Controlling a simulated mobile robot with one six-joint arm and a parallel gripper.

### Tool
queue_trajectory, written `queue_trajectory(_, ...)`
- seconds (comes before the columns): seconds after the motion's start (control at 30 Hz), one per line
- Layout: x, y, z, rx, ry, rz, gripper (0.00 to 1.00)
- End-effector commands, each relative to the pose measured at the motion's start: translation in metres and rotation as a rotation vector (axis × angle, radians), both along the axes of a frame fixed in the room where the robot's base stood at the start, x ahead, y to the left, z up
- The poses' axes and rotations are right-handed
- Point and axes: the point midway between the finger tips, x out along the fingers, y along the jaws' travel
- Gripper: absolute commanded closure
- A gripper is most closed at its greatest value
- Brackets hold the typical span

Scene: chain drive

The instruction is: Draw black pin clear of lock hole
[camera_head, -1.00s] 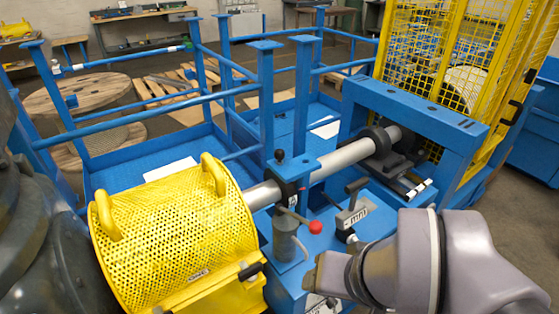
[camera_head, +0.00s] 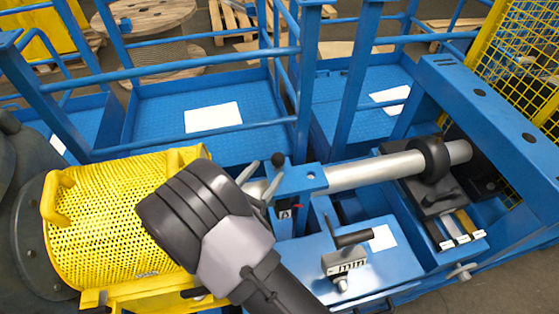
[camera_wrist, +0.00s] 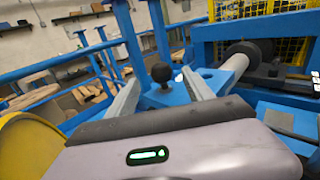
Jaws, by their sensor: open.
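The black pin (camera_head: 278,159) shows as a round black knob on a short stem, standing up from the blue bracket (camera_head: 305,178) over the silver shaft. In the wrist view the black pin (camera_wrist: 161,73) appears between the two grey fingers of my gripper (camera_wrist: 162,82), just beyond their tips, with room on both sides. In the head view my gripper (camera_head: 258,188) comes in from the lower left of the pin, fingers apart and empty. The lock hole is hidden under the knob and bracket.
A yellow perforated guard (camera_head: 110,215) stands left, close beside my wrist. The silver shaft (camera_head: 370,172) runs right to a black collar. A blue box with a black handle (camera_head: 352,238) is in front. Blue rails (camera_head: 180,69) stand behind.

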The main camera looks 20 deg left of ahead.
Motion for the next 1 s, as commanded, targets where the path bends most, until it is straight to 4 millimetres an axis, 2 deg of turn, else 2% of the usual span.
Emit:
queue_trajectory(0.1, 0.024, -0.008, -0.002, 0.003, 0.000, -0.008, 0.39)
queue_trajectory(0.3, 0.057, -0.016, -0.002, 0.004, 0.001, -0.007, 0.39)
queue_trajectory(0.43, 0.065, -0.017, 0.000, 0.003, 0.001, -0.006, 0.39)
queue_trajectory(0.63, 0.065, -0.018, 0.001, 0.003, 0.001, -0.006, 0.39)
queue_trajectory(0.67, 0.065, -0.018, 0.001, 0.003, 0.001, -0.006, 0.43)
queue_trajectory(0.93, 0.065, -0.018, 0.000, 0.003, 0.001, -0.006, 0.96)
queue_trajectory(1.0, 0.065, -0.018, 0.000, 0.004, 0.001, -0.007, 1.00)
